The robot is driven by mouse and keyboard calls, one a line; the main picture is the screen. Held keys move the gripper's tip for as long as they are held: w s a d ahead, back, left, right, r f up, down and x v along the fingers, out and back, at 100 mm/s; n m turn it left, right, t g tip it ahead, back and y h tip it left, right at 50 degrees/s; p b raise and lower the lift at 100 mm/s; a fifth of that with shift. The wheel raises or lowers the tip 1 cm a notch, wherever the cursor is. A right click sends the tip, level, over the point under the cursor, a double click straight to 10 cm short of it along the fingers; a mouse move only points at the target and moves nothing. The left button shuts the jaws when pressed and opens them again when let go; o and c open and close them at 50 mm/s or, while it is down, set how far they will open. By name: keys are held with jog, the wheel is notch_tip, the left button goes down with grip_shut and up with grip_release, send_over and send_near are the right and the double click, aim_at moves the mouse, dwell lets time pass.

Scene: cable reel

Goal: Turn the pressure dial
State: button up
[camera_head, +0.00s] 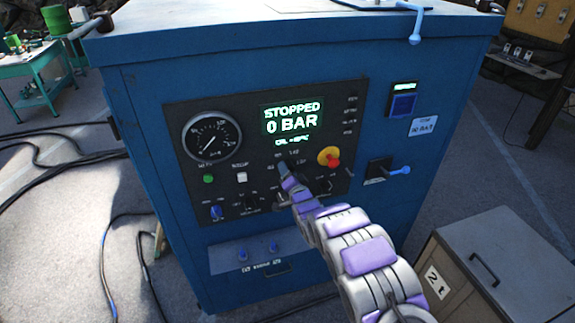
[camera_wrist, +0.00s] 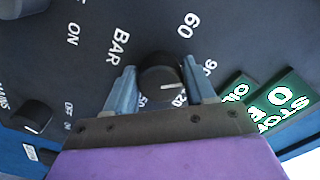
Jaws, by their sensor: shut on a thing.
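The pressure dial (camera_wrist: 160,78) is a round black knob with a white pointer line. It shows in the wrist view with BAR and number markings around it. In the head view, my gripper (camera_head: 283,170) reaches the panel below the display and hides most of the dial. The lit display (camera_head: 292,115) reads STOPPED, 0 BAR. A round gauge (camera_head: 211,137) sits at the panel's upper left.
The black control panel (camera_head: 180,110) is on a blue cabinet (camera_head: 145,180). A red-and-yellow emergency stop button (camera_head: 329,157) is close right of my gripper. A blue-handled switch (camera_head: 388,170) sticks out further right. A grey box (camera_head: 500,250) stands at front right. Cables lie on the floor at left.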

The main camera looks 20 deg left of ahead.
jog(key=shift+w+d+r+m+p, duration=0.1)
jog(key=shift+r+m+p, duration=0.05)
jog(key=shift+m+p, duration=0.55)
jog(key=o, duration=0.9)
jog(key=shift+d, duration=0.1)
jog(key=shift+o, duration=0.2)
jog(key=v, duration=1.7)
